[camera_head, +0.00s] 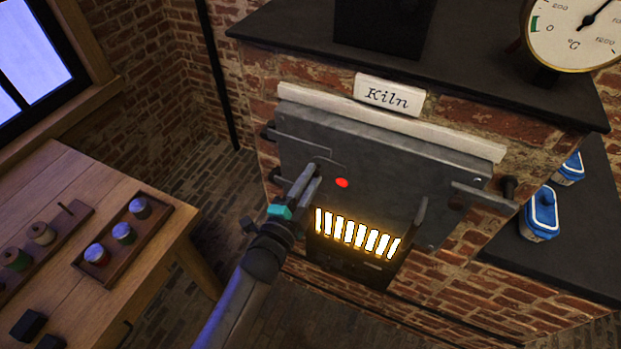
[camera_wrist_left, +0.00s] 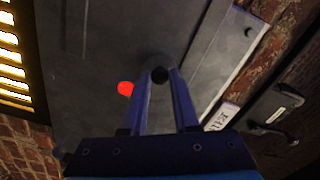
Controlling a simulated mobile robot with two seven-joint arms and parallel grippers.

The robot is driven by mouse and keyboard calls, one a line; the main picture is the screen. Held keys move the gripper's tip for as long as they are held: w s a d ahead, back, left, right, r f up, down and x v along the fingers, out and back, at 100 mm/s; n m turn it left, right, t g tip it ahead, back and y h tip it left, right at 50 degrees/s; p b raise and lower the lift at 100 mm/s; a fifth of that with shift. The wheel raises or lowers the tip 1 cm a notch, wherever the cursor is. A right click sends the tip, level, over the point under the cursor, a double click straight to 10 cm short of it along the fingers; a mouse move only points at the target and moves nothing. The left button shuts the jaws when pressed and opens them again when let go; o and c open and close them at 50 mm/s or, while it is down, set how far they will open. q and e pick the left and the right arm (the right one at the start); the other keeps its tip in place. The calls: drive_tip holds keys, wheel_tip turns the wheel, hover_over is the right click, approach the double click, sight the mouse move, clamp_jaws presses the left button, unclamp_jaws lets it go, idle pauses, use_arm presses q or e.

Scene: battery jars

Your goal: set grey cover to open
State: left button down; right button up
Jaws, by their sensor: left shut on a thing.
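The kiln's front is a large grey metal plate (camera_head: 390,165), upright below the sign; it also fills much of the left wrist view (camera_wrist_left: 100,40). A red round spot (camera_head: 342,183) shows on it, also seen in the left wrist view (camera_wrist_left: 125,88). My left gripper (camera_head: 317,168) reaches the plate just left of this spot. In the left wrist view its fingertips (camera_wrist_left: 160,76) are shut on a small dark knob (camera_wrist_left: 160,74) close beside the red spot. The outline of a separate small grey cover is not clear; the fingers hide part of that area. My right gripper is out of view.
Glowing bars (camera_head: 357,232) show below the plate. A latch (camera_head: 484,195) and an upright handle (camera_head: 420,215) are at its right. A "Kiln" sign (camera_head: 389,95) is above.

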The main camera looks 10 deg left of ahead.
use_arm(q)
drive_tip(key=c, duration=0.7)
unclamp_jaws()
drive_tip(key=shift+o, duration=0.2)
drive_tip(key=shift+s, duration=0.1)
drive_tip(key=v, duration=1.5)
drive_tip(key=shift+b, duration=0.45)
drive_tip(key=s+a+f+n+g+y+b, duration=0.1)
drive_tip(key=s+f+n+g+b, duration=0.1)
drive_tip(key=f, duration=0.8)
drive_tip(key=s+a+f+n+g+y+b, duration=0.1)
drive_tip(key=s+f+n+g+b, duration=0.15)
drive_tip(key=f, duration=0.75)
drive_tip(key=s+a+f+n+g+y+b, duration=0.1)
drive_tip(key=s+f+n+g+b, duration=0.15)
drive_tip(key=f, duration=0.75)
drive_tip(key=s+a+f+n+g+y+b, duration=0.1)
drive_tip(key=s+a+f+n+g+b, duration=0.1)
drive_tip(key=s+f, duration=0.5)
drive_tip(key=s+a+f+n+g+b, duration=0.2)
drive_tip(key=s+f+g+b, duration=0.1)
drive_tip(key=s+f, duration=0.4)
drive_tip(key=s+a+f+n+g+y+b, duration=0.1)
drive_tip(key=s+a+f+n+g+b, duration=0.1)
drive_tip(key=s+f, duration=0.5)
wheel_tip(320, 180, down, 2)
drive_tip(key=shift+s+f+n+g+y, duration=0.25)
drive_tip(key=shift+n+g, duration=0.35)
drive_tip(key=shift+g, duration=0.5)
